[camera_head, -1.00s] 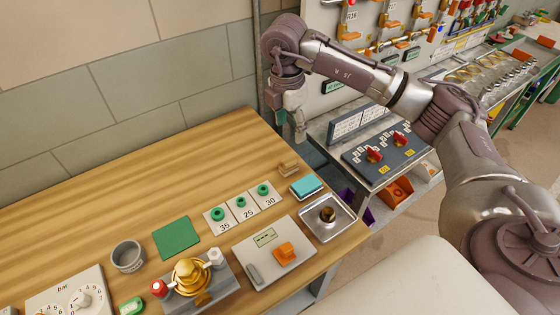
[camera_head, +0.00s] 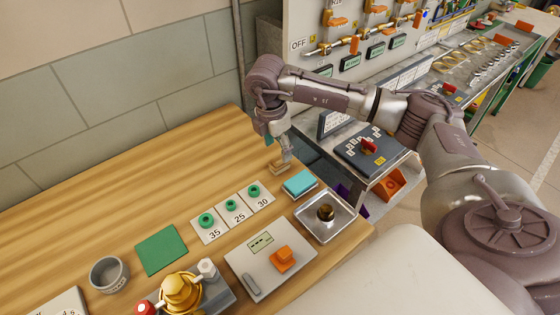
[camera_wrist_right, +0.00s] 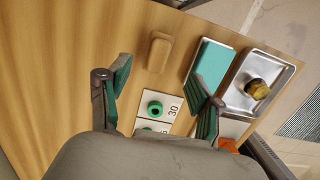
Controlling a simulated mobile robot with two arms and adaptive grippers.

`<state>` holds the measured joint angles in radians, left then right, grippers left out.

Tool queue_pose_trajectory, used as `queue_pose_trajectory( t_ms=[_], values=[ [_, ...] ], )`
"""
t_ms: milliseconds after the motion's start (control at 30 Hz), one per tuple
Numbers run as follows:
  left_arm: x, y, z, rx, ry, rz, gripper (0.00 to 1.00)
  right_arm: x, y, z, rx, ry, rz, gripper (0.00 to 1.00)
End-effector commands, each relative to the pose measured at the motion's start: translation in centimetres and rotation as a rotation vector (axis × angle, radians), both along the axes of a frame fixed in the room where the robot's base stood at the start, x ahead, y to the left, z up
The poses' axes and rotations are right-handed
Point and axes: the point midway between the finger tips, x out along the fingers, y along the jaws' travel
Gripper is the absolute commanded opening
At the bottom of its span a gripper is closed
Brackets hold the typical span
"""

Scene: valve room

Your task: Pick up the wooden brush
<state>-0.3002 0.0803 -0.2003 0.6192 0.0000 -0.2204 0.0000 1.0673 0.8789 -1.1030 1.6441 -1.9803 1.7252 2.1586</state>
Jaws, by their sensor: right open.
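The wooden brush (camera_head: 279,168) is a small light-brown block on the wooden bench, near its far right edge. In the right wrist view the brush (camera_wrist_right: 159,52) lies ahead of the fingertips, roughly between their lines and apart from them. My right gripper (camera_head: 279,150) is close above the brush in the head view and partly covers it. The right wrist view shows the gripper (camera_wrist_right: 165,88) with its two teal-padded fingers spread and nothing between them. My left gripper is not in view.
A teal block (camera_head: 299,183) and a metal tray (camera_head: 342,222) with a round brass-coloured item stand right of the brush. Numbered cards with green rings (camera_head: 237,210) lie in front. The wall is behind. The bench left of the brush is clear.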

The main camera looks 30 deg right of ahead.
Motion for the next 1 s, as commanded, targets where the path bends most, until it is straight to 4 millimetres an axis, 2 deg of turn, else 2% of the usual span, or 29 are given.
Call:
queue_pose_trajectory(
  t_ms=[267, 400, 500, 800, 833, 1000],
  values=[
    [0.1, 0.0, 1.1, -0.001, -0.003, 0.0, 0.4, 0.1, -0.4, -2.1, 0.0, 0.002, 0.0, 0.65],
    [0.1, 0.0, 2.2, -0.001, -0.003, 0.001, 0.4, 0.2, -0.9, -4.1, 0.0, 0.004, 0.001, 0.65],
    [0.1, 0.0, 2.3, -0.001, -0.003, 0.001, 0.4, 0.3, -1.0, -5.5, 0.0, 0.002, 0.001, 0.65],
    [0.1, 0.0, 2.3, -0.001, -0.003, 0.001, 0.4, 0.3, -1.1, -6.3, 0.001, -0.001, 0.001, 0.65],
    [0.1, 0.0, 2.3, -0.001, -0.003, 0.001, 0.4, 0.3, -1.1, -6.3, 0.001, -0.001, 0.001, 0.63],
    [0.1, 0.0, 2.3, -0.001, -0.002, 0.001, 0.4, 0.3, -1.1, -6.3, 0.001, -0.001, 0.001, 0.35]
  ],
)
